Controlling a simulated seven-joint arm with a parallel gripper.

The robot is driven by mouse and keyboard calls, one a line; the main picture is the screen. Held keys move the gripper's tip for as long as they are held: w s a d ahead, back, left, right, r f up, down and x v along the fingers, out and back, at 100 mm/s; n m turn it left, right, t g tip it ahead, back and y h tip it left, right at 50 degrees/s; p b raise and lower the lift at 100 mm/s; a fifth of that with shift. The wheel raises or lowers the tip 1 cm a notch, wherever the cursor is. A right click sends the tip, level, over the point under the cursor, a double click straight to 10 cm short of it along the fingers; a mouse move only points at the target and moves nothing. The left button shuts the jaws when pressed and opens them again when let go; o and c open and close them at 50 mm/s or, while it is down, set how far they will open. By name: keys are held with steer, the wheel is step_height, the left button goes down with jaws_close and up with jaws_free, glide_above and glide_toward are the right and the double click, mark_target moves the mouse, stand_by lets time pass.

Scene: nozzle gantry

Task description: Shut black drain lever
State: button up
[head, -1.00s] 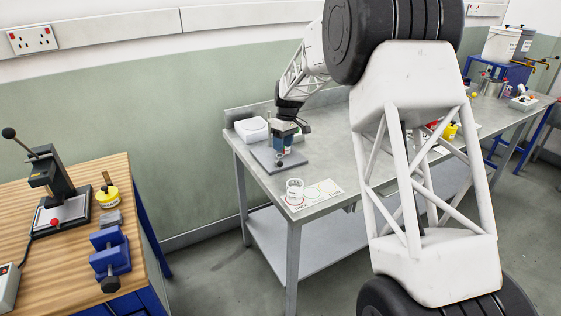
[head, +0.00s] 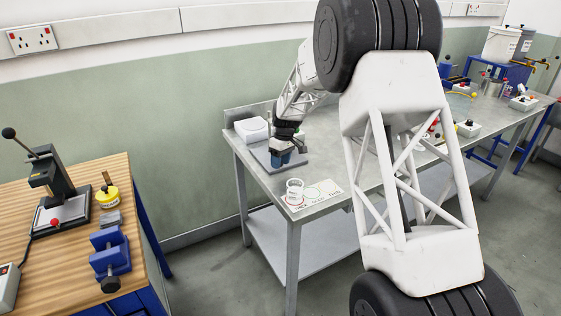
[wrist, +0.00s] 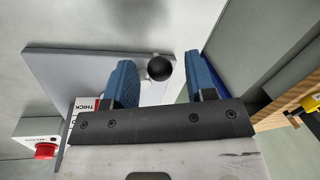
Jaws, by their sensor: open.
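A round black knob (wrist: 159,68), which looks like the end of the black drain lever, shows in the wrist view with a short pale stub beside it. My gripper (wrist: 161,76) is open, with one blue finger on each side of the knob. A gap shows between the knob and the right finger; contact on the left side I cannot tell. In the head view my gripper (head: 287,158) is low over a grey plate (head: 301,160) on the metal bench, and it hides the knob there. The lever's setting cannot be told.
A white box (head: 252,130) stands behind the plate. A clear cup (head: 294,190) stands on a marked card (head: 325,189) near the bench's front edge. In the wrist view a THICK label (wrist: 85,103) and a red button (wrist: 45,150) lie left of the fingers.

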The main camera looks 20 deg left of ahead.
steer(key=shift+c, duration=0.2)
steer(key=c, duration=0.9)
steer(key=shift+o, duration=0.2)
